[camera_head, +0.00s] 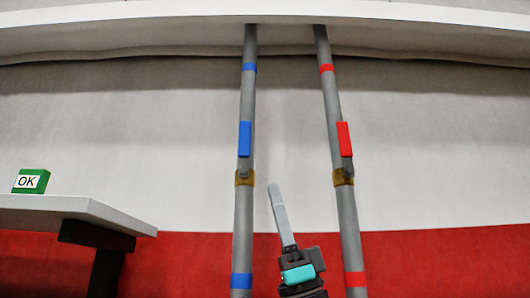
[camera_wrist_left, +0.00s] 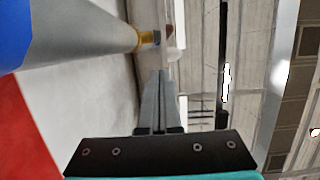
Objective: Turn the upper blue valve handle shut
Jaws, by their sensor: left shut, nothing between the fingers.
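The blue valve handle (camera_head: 245,138) lies lengthwise along the left grey pipe (camera_head: 243,215), just above a brass fitting (camera_head: 244,178). My left gripper (camera_head: 274,187) is shut and empty. In the head view its tips show between the two pipes, lower than the blue handle and to its right, apart from it. In the left wrist view the closed fingers (camera_wrist_left: 160,75) point up toward a brass fitting (camera_wrist_left: 142,39) on a pipe with a blue band (camera_wrist_left: 15,35). The blue handle is not clearly seen there. My right gripper is not in view.
A red valve handle (camera_head: 344,139) lies along the right grey pipe (camera_head: 348,225). A table (camera_head: 75,207) at the lower left carries a green block marked OK (camera_head: 30,181). A white and red wall stands behind the pipes.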

